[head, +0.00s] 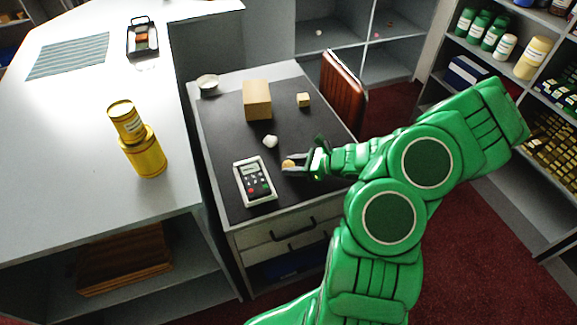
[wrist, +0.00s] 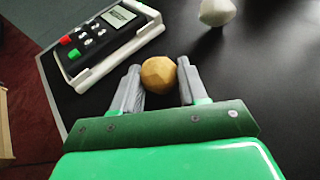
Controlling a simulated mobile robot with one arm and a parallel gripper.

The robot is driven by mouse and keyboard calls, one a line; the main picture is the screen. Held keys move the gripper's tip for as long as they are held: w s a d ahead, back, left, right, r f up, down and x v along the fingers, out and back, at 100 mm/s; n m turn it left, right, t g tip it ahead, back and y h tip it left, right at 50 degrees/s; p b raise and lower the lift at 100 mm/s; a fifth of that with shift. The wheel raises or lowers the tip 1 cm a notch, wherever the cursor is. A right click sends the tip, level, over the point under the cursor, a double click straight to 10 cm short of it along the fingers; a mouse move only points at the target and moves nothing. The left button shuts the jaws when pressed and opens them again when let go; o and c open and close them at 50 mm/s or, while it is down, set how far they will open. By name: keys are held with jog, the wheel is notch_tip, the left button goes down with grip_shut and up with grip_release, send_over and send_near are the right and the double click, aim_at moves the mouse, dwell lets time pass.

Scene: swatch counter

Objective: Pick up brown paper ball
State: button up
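The brown paper ball (wrist: 159,75) lies on the black desk top (head: 222,122) and sits between the fingertips of my gripper (wrist: 160,82) in the wrist view. A narrow gap shows between the ball and the fingers, wider on the left side, so the fingers are open around it. In the head view the ball (head: 289,164) shows small at the tip of my gripper (head: 295,165), partly hidden by the fingers.
A card terminal (head: 255,182) lies left of the ball, and a white crumpled ball (head: 270,141) is behind it. A cardboard box (head: 257,100), a small box (head: 303,100) and a bowl (head: 208,84) stand farther back. A brown case (head: 342,92) stands at the right edge.

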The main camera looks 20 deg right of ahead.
aim_at(293, 164)
jog(key=c, duration=0.5)
jog(key=shift+c, duration=0.2)
jog(key=shift+r, duration=4.95)
